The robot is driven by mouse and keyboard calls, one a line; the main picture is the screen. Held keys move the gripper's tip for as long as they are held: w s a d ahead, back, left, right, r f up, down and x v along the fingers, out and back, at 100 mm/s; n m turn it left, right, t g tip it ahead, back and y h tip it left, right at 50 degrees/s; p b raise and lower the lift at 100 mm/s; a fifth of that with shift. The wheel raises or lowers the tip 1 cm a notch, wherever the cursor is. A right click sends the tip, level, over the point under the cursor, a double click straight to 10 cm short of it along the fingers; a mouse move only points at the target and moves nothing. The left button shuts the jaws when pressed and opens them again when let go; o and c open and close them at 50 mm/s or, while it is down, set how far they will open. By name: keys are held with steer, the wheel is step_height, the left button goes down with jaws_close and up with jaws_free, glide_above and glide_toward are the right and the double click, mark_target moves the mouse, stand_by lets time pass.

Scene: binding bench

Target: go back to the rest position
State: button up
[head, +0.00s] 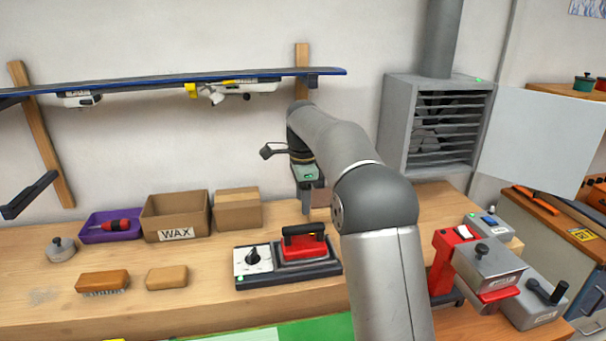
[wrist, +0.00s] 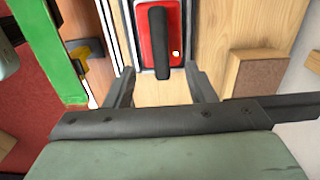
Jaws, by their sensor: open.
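My gripper (head: 306,200) hangs over the back of the wooden bench, right of the cardboard boxes and behind the red iron (head: 304,245). My arm comes up from the front and bends down to it. In the wrist view the two dark fingers of my gripper (wrist: 161,88) stand apart with nothing between them. Bare wood shows in the gap. The iron (wrist: 173,30), with its black handle, lies beyond the fingertips there. The height of the fingertips above the bench is hard to tell.
An open WAX box (head: 176,217), a purple tray (head: 112,224) with a screwdriver, a brush (head: 103,282) and a tan block (head: 167,277) are on the left. A blue-edged board (head: 150,86) hangs above. A grey vent unit (head: 437,125) is right of my arm.

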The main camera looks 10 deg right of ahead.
step_height(320, 180, up, 7)
steer(key=s+f+n, duration=0.2)
steer(key=s+n, duration=0.6)
steer(key=s, duration=0.7)
steer(key=s+f+n, duration=0.5)
steer(key=s+f, duration=0.1)
steer(key=s, duration=0.6)
steer(key=s+f+n, duration=0.5)
steer(key=s+f, duration=0.2)
steer(key=s, duration=0.4)
steer(key=shift+s+f+t+p, duration=0.25)
steer(key=shift+s+t+p, duration=0.05)
steer(key=shift+s+t, duration=0.1)
